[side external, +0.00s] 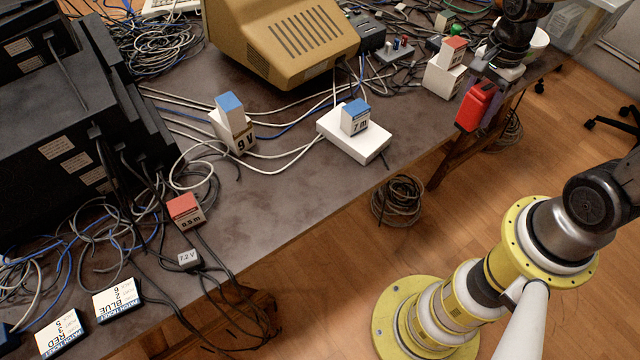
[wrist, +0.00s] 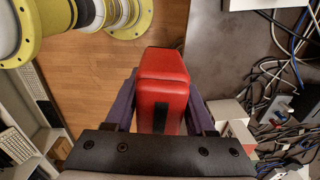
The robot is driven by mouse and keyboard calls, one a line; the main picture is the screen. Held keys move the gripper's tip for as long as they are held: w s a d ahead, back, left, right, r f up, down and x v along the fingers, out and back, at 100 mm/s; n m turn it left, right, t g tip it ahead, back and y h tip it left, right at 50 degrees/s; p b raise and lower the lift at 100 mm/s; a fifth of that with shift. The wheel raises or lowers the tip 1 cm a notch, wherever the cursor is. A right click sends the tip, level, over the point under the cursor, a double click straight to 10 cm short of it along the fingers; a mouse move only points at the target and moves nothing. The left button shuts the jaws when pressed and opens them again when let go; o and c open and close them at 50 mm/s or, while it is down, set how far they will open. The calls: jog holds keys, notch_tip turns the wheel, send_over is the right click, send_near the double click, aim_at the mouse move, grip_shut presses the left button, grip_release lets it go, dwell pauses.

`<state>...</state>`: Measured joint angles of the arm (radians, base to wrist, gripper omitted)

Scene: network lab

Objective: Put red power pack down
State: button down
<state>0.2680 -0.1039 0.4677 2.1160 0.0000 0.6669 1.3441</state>
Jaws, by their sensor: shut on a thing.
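The red power pack (side external: 476,106) hangs in my gripper (side external: 490,92) at the right side of the side external view, near the table's front edge. In the wrist view the red power pack (wrist: 162,85) fills the middle, with a dark strip on its face. The purple fingers of my gripper (wrist: 160,112) close on it from both sides. In the wrist view the pack shows over the wooden floor and beside the table edge. Whether it touches the table cannot be told.
The table (side external: 290,200) has clear room at its front middle. A white box with a 7 m block (side external: 355,117), a 9 V block (side external: 232,128), a red-topped block stack (side external: 447,68) and a beige monitor (side external: 285,45) stand on it. Cables (side external: 75,235) lie at left.

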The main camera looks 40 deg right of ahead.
jog(key=shift+w+d+r+n, duration=0.1)
jog(key=shift+w+r+n, duration=0.1)
jog(key=shift+n, duration=0.1)
jog(key=w+a+r+n, duration=0.2)
jog(key=w+a+n, duration=0.75)
jog(key=a, duration=0.45)
jog(key=s+a+f+n, duration=0.1)
jog(key=s+a+n, duration=0.25)
jog(key=a, duration=0.75)
jog(key=s+a+f+n, duration=0.1)
jog(key=s+a+n, duration=0.3)
jog(key=a, duration=0.8)
jog(key=shift+n, duration=0.4)
jog(key=w+a+f, duration=0.6)
jog(key=w, duration=0.1)
jog(key=w+a+f, duration=0.3)
jog(key=w+f, duration=0.1)
jog(key=shift+a, duration=0.2)
jog(key=shift+w+f, duration=0.15)
jog(key=shift+f, duration=1.35)
jog(key=shift+f, duration=0.2)
